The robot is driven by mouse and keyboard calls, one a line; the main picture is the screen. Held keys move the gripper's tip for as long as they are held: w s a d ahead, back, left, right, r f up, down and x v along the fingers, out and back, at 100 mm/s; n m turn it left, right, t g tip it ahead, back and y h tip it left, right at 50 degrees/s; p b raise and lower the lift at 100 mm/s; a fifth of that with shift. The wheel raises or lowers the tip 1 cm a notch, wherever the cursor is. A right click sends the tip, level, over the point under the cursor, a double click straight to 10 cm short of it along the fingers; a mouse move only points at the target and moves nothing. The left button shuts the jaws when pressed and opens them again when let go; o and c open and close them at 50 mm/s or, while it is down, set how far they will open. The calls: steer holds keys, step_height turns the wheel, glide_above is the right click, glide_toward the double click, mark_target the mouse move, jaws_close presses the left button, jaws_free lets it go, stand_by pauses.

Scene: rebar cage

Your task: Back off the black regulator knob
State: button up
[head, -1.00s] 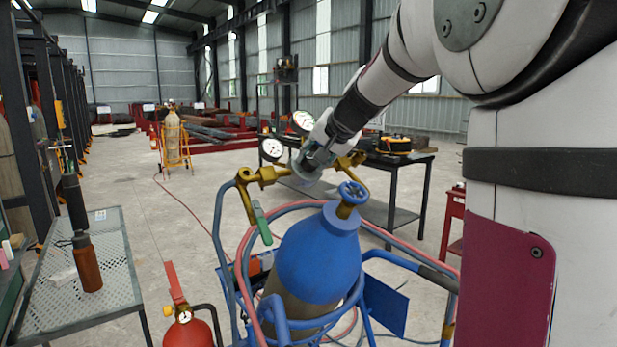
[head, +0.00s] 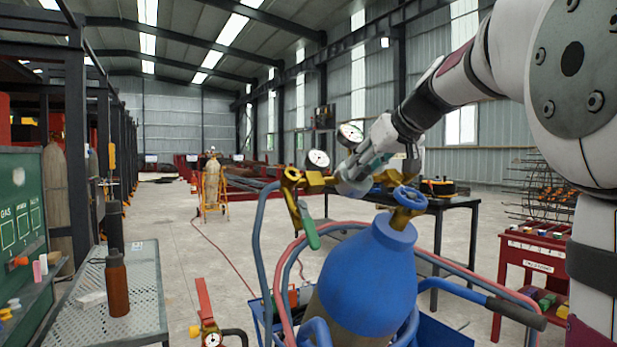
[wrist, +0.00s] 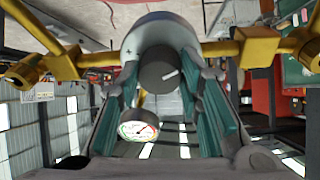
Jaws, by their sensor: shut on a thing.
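The black regulator knob (wrist: 157,76), with a white mark on its face, shows in the wrist view between the two teal-padded fingers of my gripper (wrist: 160,88). My gripper is shut on it. In the head view my gripper (head: 366,170) reaches the regulator from the upper right and hides the knob. The regulator body (head: 349,184) is a grey round housing with brass fittings (head: 305,180) on both sides. Two white dial gauges, one left (head: 317,160) and one upper (head: 350,135), stand by it. One gauge (wrist: 138,127) also shows in the wrist view.
The blue cylinder (head: 368,270) with a blue handwheel (head: 409,198) stands just below my gripper. Red and blue hoses and a cart frame surround it. A green-handled lever (head: 309,226) hangs at the left. A dark table (head: 455,205) stands behind; a mesh table (head: 140,290) is at left.

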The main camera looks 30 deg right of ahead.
steer(key=shift+n+b, duration=0.3)
steer(key=shift+n, duration=0.2)
steer(key=o, duration=1.2)
steer(key=shift+c, duration=0.2)
steer(key=shift+s, duration=0.1)
steer(key=v, duration=1.1)
steer(key=shift+s+r, duration=0.2)
steer(key=shift+s, duration=0.15)
steer(key=shift+f, duration=0.1)
